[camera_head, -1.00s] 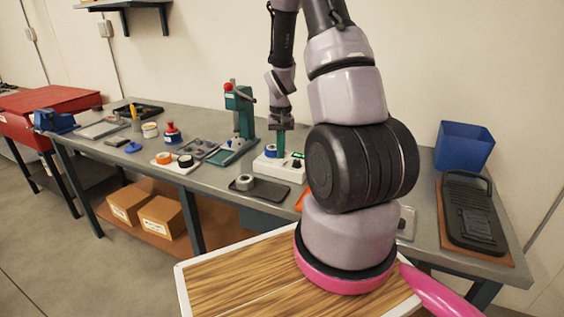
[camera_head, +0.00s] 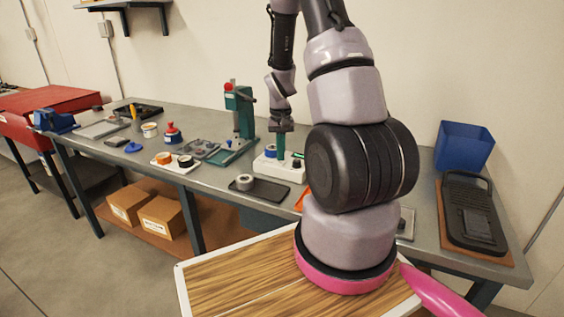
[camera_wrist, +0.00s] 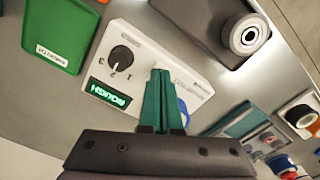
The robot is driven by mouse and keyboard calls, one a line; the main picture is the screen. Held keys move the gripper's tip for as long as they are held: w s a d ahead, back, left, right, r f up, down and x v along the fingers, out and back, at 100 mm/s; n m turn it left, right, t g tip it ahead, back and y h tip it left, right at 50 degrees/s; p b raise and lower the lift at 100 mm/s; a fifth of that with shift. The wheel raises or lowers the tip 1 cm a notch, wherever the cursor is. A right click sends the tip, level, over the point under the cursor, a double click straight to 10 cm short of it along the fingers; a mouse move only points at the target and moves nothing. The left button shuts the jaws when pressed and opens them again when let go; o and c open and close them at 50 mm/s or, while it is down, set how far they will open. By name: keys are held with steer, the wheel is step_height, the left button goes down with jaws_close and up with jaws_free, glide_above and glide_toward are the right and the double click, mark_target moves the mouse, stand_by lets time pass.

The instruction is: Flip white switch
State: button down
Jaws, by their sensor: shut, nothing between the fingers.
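A white control box (camera_head: 290,173) sits on the workbench below my gripper. In the wrist view the box (camera_wrist: 137,42) carries a black dial knob (camera_wrist: 121,58) with numbers, a green lit display (camera_wrist: 110,95) and a blue round part partly behind the fingers. I cannot make out a separate white switch; the fingers cover part of the panel. My gripper (camera_head: 281,155) points down over the box with its green fingers together and empty. The fingertips (camera_wrist: 160,72) overlap the panel between the dial and the blue part; whether they touch it I cannot tell.
A dark tray with a grey roll (camera_head: 245,182) lies in front of the box. A green press (camera_head: 240,112) stands to its left. A blue bin (camera_head: 463,147) and a black grill-like device (camera_head: 472,212) are at the right.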

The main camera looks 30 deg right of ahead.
steer(key=shift+f, duration=0.55)
steer(key=shift+r, duration=3.6)
step_height(320, 180, up, 9)
steer(key=t, duration=0.2)
glide_above(281, 163)
steer(key=s+a, duration=0.1)
steer(key=a, duration=0.2)
steer(key=s+a+r+t, duration=0.1)
steer(key=s+a+r, duration=0.15)
steer(key=r, duration=0.25)
steer(key=s+a+r+t+y, duration=0.1)
steer(key=s+a+r, duration=0.1)
steer(key=s+r, duration=0.25)
steer(key=s+a+r+t, duration=0.1)
steer(key=s+a+r, duration=0.15)
steer(key=r, duration=0.35)
steer(key=s+a+r+t, duration=0.1)
steer(key=s+r, duration=0.1)
steer(key=s, duration=0.2)
steer(key=s+a+r+t+y, duration=0.1)
steer(key=s+a+r, duration=0.1)
steer(key=s, duration=0.2)
steer(key=shift+s+a+r, duration=0.15)
steer(key=shift+s+r, duration=0.15)
steer(key=shift+s, duration=0.1)
